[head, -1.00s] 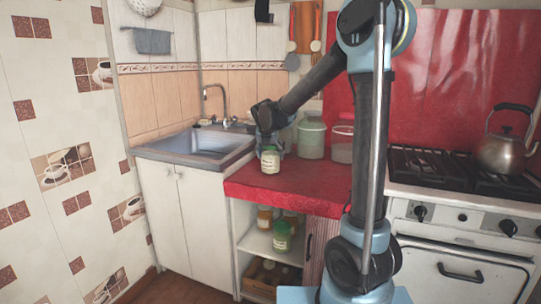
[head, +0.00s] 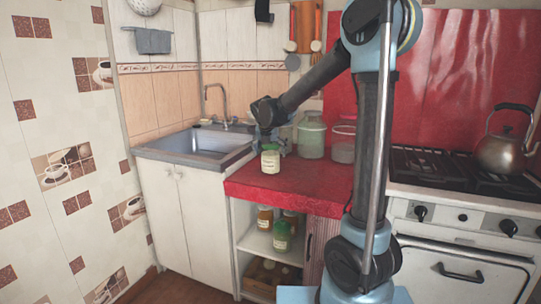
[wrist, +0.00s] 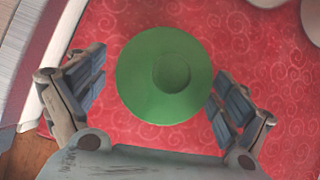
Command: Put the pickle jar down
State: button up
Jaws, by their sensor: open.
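The pickle jar (head: 270,160) has a green lid and a pale label. It stands upright on the red oilcloth counter (head: 290,183), near its left end beside the sink. In the wrist view its round green lid (wrist: 164,75) is seen from above, between the fingers of my gripper (wrist: 158,92). The gripper is open, with a gap showing at the left finger; the right finger is very close to the lid, and I cannot tell if it touches. In the head view my gripper (head: 272,135) is just above and behind the jar.
Two large clear jars (head: 311,135) (head: 343,142) stand behind on the counter. The sink (head: 200,145) is at left and the stove with a kettle (head: 502,148) at right. More jars (head: 282,237) stand on the shelf below. The counter's front is clear.

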jog(key=d+v, duration=0.1)
jog(key=v, duration=1)
jog(key=s+d+f+m+g, duration=0.1)
jog(key=s+d+f+m, duration=0.3)
jog(key=s+d+m, duration=0.45)
jog(key=s+d+f+m+g, duration=0.2)
jog(key=s+d+f+m, duration=0.2)
jog(key=s+d+m, duration=0.5)
jog(key=s+d+f+m, duration=0.3)
jog(key=s+f+m, duration=0.3)
jog(key=s+m, duration=0.2)
jog(key=s+d+f+m+g+y, duration=0.1)
jog(key=s+d+f+m, duration=0.2)
jog(key=s+f+m, duration=0.4)
jog(key=shift+s+d+m, duration=0.25)
jog(key=shift+s+m, duration=0.5)
jog(key=shift+s, duration=0.1)
